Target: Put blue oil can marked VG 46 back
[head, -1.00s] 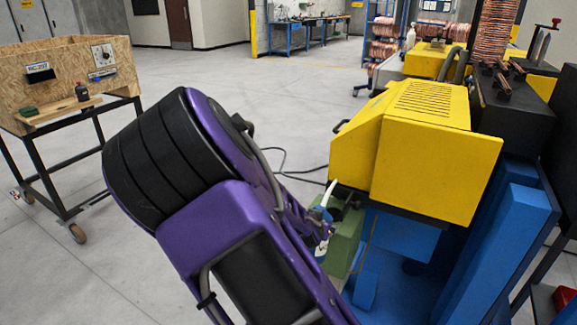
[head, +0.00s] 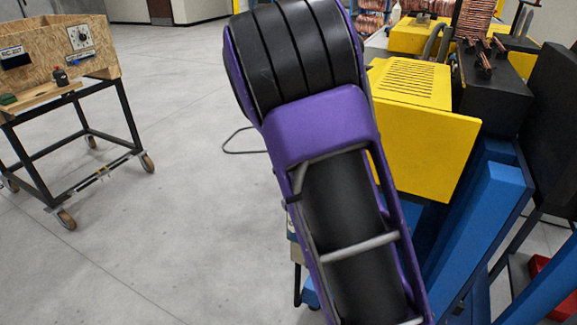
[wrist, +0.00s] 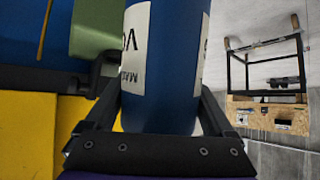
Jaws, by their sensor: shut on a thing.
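The blue oil can (wrist: 158,65) fills the middle of the wrist view. It has white labels with dark lettering, only partly readable; a "V" shows at the label's edge. My gripper (wrist: 160,108) is shut on the can, one finger on each side. The can's far end runs out of the top of the wrist view. In the head view my purple and black arm covers the gripper and most or all of the can.
A yellow-covered machine (head: 425,125) with blue beams (head: 480,225) stands at the right. A green block (wrist: 95,25) is close left of the can in the wrist view. A wooden box on a wheeled cart (head: 95,60) stands at the left. Open floor (head: 170,220) lies between.

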